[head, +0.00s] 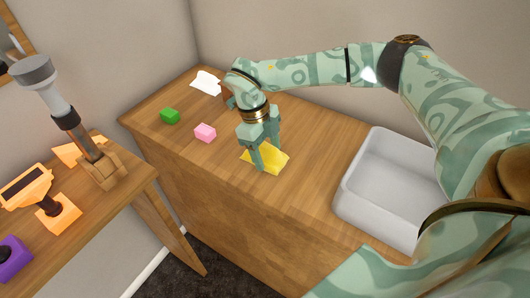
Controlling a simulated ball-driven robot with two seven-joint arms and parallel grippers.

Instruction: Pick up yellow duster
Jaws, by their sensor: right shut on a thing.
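The yellow duster (277,161) lies flat-looking on the wooden counter, near its front edge. My right gripper (267,160) reaches down over it from above, with its fingers shut on the duster. The fingers hide part of the cloth, and I cannot tell whether any of it is lifted off the wood. My left gripper is not in view.
A white basin (349,196) is on the right. A side table (118,185) on the left holds orange and purple objects and a tall grey-topped device (60,105).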

